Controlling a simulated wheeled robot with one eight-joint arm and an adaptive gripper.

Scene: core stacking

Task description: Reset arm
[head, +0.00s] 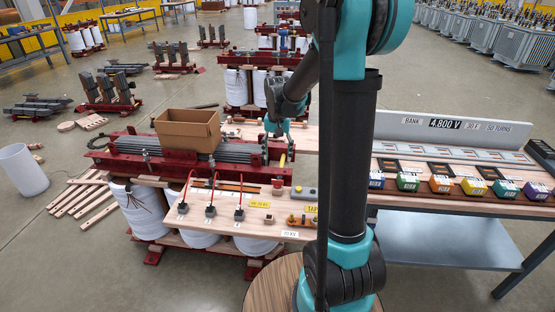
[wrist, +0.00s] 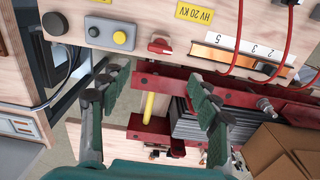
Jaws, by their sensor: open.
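My gripper (wrist: 158,98) is open and empty in the wrist view, its two padded fingers spread wide apart. Between them lie a red clamp beam and a yellow handle (wrist: 148,105). In the head view my gripper (head: 277,125) points down over the right end of the red-framed core (head: 200,148), partly hidden behind my own arm. I cannot tell from these views whether a fingertip touches the frame.
An open cardboard box (head: 187,130) sits on the core, left of my gripper. A wooden terminal panel (head: 235,207) with red leads stands in front. A bench (head: 450,175) with several coloured blocks is at right. Wooden slats (head: 82,195) and a white cylinder (head: 22,170) are at left.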

